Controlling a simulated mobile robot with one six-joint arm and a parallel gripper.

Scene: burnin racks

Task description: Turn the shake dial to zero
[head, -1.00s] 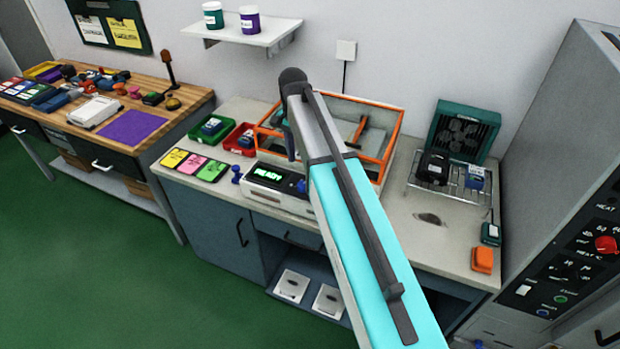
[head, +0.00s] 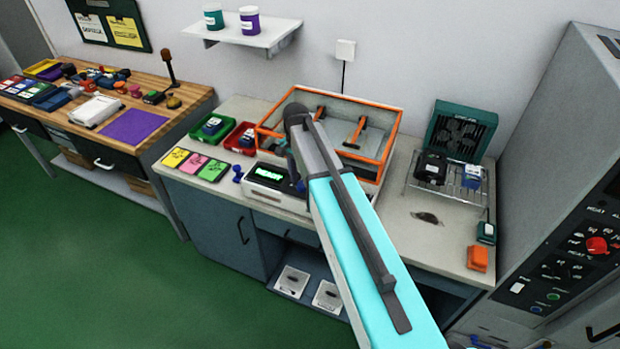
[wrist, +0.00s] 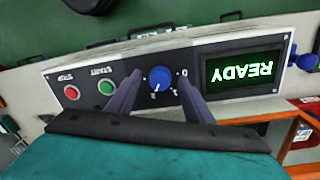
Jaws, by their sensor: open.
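The blue shake dial (wrist: 161,78) sits on the front panel of the shaker (head: 278,202), which appears upside down in the wrist view. Its white pointer mark points toward the bottom of that view, away from the 0 mark at the right. My gripper (wrist: 159,74) is open, with one dark finger on each side of the dial. I cannot tell whether either finger touches it. The green display (wrist: 242,72) reads READY. The red stop button (wrist: 71,92) and green start button (wrist: 106,88) are left of the dial. In the head view my arm hides the dial.
An orange-framed clear enclosure (head: 394,135) tops the shaker. Green (head: 198,137) and red (head: 232,143) bins stand to its left, beside colored cards (head: 194,163). A wire rack (head: 450,190) and orange block (head: 478,258) are to the right. A small blue knob (wrist: 307,62) is beyond the display.

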